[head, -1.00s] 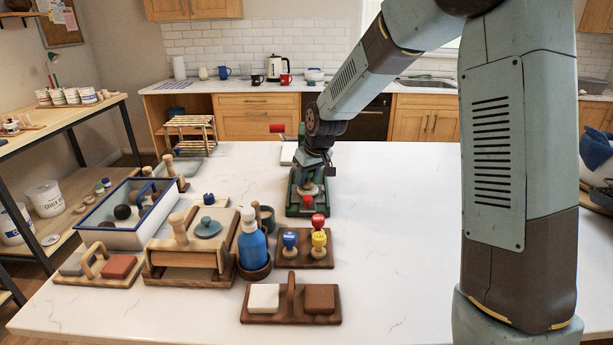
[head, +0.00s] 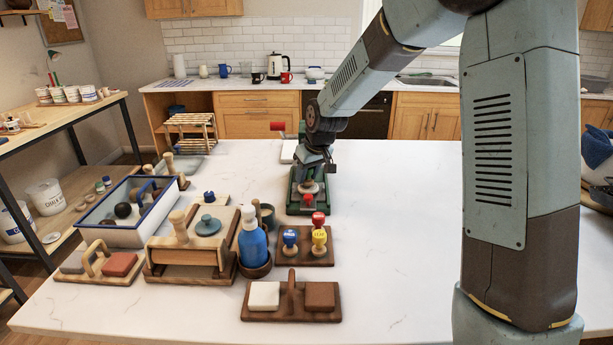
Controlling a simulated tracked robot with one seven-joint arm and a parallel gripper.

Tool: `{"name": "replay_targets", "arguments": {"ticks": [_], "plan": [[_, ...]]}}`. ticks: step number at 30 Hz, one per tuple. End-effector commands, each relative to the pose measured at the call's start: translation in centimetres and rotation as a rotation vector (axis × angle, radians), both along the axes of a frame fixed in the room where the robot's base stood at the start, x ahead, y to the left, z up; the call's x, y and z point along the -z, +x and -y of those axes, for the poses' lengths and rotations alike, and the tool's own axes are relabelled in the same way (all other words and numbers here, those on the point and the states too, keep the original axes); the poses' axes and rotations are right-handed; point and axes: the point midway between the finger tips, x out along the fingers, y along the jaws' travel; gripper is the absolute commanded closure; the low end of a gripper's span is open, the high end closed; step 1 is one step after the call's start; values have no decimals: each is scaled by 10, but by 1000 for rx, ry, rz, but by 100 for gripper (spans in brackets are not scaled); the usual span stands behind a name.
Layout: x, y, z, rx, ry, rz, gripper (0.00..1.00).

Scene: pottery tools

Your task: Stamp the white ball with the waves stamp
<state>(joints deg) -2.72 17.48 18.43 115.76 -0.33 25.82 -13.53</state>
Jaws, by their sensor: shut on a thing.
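My gripper (head: 317,166) is at the green press (head: 308,208), at the far middle of the white table. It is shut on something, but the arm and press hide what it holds. A pale tan rounded piece (head: 308,187) shows on the press just below the gripper; I cannot tell whether it is the ball or a press part. Red (head: 318,219), yellow (head: 319,239) and blue (head: 290,239) stamps stand on a small wooden holder (head: 287,259). Their patterns are too small to read. I cannot make out a clear white ball.
A blue-rimmed tray (head: 106,237) with a dark ball (head: 122,210) stands at left. A wooden box (head: 190,254), a blue bottle (head: 252,245) and a board with white and brown blocks (head: 290,314) stand nearer. The table right of the press is clear.

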Motion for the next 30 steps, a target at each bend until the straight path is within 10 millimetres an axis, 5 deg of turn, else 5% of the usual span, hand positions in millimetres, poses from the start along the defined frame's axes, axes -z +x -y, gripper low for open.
{"name": "replay_targets", "arguments": {"ticks": [30], "plan": [[-53, 1, 0, 0, 1, 3, 96]]}}
